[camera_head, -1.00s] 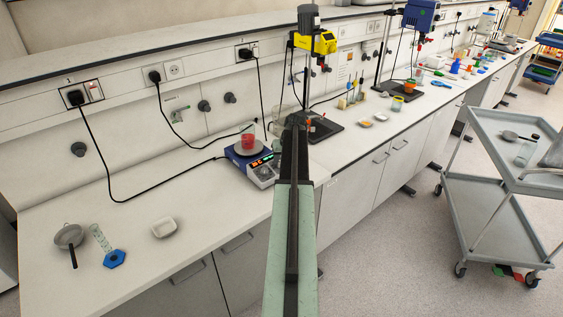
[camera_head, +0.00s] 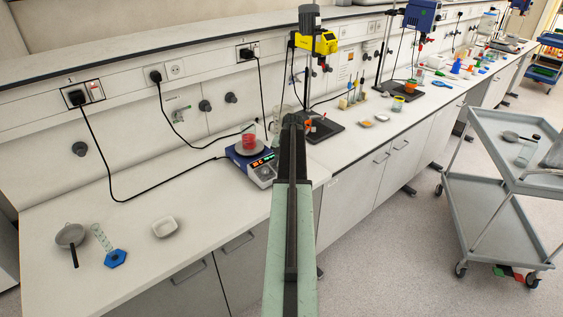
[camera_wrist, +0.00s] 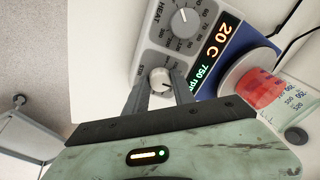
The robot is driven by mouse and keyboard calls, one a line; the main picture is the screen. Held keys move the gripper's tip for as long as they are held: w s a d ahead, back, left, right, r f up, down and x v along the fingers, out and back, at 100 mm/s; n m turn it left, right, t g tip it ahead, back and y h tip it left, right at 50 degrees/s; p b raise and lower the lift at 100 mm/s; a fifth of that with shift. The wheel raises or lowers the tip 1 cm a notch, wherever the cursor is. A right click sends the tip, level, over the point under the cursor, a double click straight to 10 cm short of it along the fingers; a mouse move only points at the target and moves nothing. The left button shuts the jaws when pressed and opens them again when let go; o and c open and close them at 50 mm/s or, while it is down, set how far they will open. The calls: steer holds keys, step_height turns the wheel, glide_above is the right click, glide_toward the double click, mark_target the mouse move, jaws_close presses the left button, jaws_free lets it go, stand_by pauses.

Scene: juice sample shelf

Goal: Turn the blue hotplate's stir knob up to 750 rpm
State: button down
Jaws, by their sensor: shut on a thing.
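The blue hotplate (camera_head: 247,158) stands on the bench, with a beaker of red liquid (camera_head: 248,146) on its round top. In the wrist view its panel shows the heat knob (camera_wrist: 184,20), the stir knob (camera_wrist: 160,80) and a display (camera_wrist: 211,58) that reads 20 C and 750 rpm. My gripper (camera_wrist: 160,92) is shut on the stir knob, one finger on each side of it. The beaker also shows in the wrist view (camera_wrist: 262,88). In the head view my arm hides the gripper's fingertips.
A stand with a yellow overhead stirrer (camera_head: 318,42) is just beyond my arm. A white dish (camera_head: 165,226), a strainer (camera_head: 70,237) and a cylinder with a blue foot (camera_head: 115,258) sit on the near bench. A grey trolley (camera_head: 505,170) stands at the right.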

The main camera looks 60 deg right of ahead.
stand_by(0.3)
steer(key=c, duration=1.1)
jaws_free()
steer(key=shift+o, duration=0.2)
steer(key=p+v, duration=0.7)
steer(key=v, duration=0.1)
steer(key=shift+f, duration=0.1)
